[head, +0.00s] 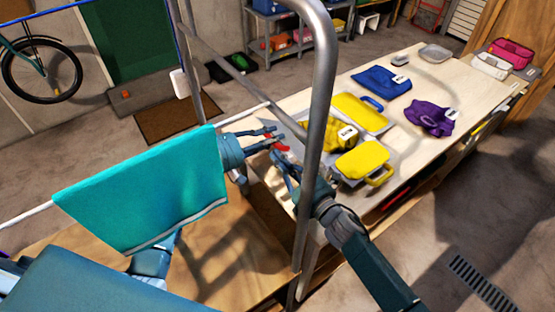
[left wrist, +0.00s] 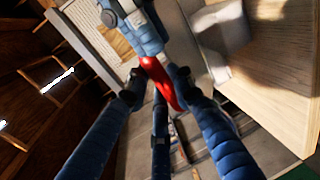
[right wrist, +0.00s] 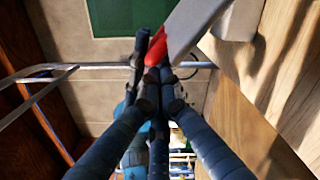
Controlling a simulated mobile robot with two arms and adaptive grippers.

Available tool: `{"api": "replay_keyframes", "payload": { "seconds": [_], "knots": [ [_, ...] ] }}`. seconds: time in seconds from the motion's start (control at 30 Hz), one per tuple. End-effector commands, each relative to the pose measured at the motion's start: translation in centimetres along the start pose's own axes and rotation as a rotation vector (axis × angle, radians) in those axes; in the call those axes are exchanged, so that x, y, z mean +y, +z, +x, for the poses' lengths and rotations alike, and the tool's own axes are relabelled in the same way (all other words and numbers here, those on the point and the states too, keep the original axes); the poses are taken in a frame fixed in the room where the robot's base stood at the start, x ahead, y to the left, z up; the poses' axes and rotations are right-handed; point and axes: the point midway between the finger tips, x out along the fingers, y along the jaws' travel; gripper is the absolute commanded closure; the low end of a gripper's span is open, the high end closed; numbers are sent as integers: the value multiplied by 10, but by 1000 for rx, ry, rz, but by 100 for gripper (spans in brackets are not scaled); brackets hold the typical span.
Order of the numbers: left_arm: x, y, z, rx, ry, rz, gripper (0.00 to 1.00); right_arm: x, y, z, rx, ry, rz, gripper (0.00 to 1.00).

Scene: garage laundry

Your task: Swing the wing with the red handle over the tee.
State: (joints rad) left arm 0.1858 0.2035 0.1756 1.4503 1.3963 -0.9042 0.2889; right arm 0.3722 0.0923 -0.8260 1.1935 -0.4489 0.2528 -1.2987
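The red handle (head: 282,143) sits at the near left end of a grey folding board on the table. In the right wrist view it runs along the edge of a grey panel (right wrist: 196,24), the wing. The yellow tee (head: 332,136) lies on the board, apparently with side parts spread over it. My right gripper (head: 284,158) is at the handle; its fingertips are close together and seem to pinch the handle's end (right wrist: 157,48). My left gripper (head: 272,134) is open, with its spread fingers either side of the handle (left wrist: 163,84). The wing's hinge is hidden.
A metal rack frame (head: 318,110) stands close in front, and a teal towel (head: 145,190) hangs before my left arm. Blue (head: 381,80) and purple (head: 432,116) garments lie further along the table (head: 450,75). A grey dish (head: 436,52) is beyond.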

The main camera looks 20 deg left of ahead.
Motion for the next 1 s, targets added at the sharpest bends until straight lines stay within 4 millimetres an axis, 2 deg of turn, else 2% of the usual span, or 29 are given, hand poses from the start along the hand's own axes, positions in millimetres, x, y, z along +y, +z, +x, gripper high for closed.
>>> {"api": "replay_keyframes", "payload": {
  "seconds": [0.03,0.07,0.47,0.57,0.8,1.0],
  "knots": [
    [-4,2,0,-5,-8,-1,65,1,8,1,-10,-1,-2,100],
    [-4,3,0,-5,-8,-2,60,0,8,1,-11,-1,-2,100],
    [-7,2,-5,-4,-12,-3,60,-1,7,0,-10,-4,-2,100],
    [-7,1,-17,-2,-13,-1,60,-1,8,0,-11,-4,-2,100],
    [-6,0,-69,0,-11,-1,60,-1,7,0,-10,-3,-2,100],
    [-3,1,-104,-1,-7,-1,60,0,5,0,-7,-2,-1,100]
  ]
}}
